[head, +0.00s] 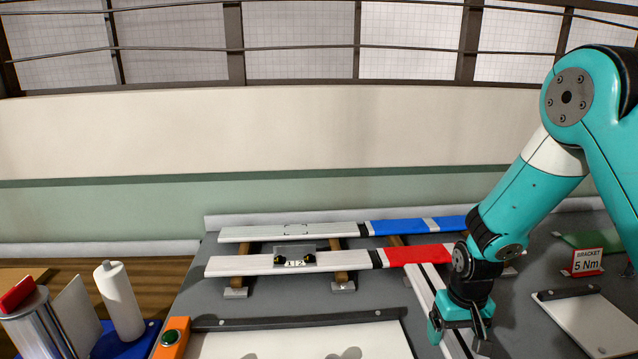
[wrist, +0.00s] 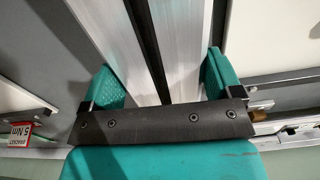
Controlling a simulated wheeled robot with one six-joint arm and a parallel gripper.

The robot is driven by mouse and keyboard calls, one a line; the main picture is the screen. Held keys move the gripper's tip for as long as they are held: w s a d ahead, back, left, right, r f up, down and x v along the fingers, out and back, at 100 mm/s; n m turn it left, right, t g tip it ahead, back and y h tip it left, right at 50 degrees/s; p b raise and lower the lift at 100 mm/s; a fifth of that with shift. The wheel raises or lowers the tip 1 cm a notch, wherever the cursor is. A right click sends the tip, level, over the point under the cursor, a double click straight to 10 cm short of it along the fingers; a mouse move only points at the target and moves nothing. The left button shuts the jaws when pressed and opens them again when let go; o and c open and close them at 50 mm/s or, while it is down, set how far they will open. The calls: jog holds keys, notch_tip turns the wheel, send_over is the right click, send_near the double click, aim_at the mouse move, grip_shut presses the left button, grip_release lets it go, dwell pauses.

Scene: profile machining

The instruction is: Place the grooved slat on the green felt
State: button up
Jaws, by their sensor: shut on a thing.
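The grooved slat (head: 427,287) is a long pale metal bar with a dark groove down its length. My gripper (head: 458,330) is shut on it, near the front right of the grey bench. In the wrist view the slat (wrist: 127,45) runs between the two teal fingers of my gripper (wrist: 163,88), one on each side. I cannot tell whether the slat touches the bench. A green patch (head: 583,240), which looks like the green felt, lies at the far right, partly behind the sign and cut by other items.
A white panel (head: 300,343) lies to the left.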

jog(key=shift+f, duration=0.1)
jog(key=shift+w+r, duration=0.1)
jog(key=shift+r, duration=0.3)
jog(key=r+m, duration=0.2)
jog(key=d+r+m, duration=0.1)
jog(key=r+m, duration=0.1)
jog(key=m, duration=0.1)
jog(key=d+r+m, duration=0.1)
jog(key=r+m, duration=0.2)
jog(key=shift+w, duration=0.35)
notch_tip(320, 180, up, 8)
jog(key=s+d+m, duration=0.1)
jog(key=d+m, duration=0.1)
jog(key=m, duration=0.7)
jog(key=shift+f, duration=0.2)
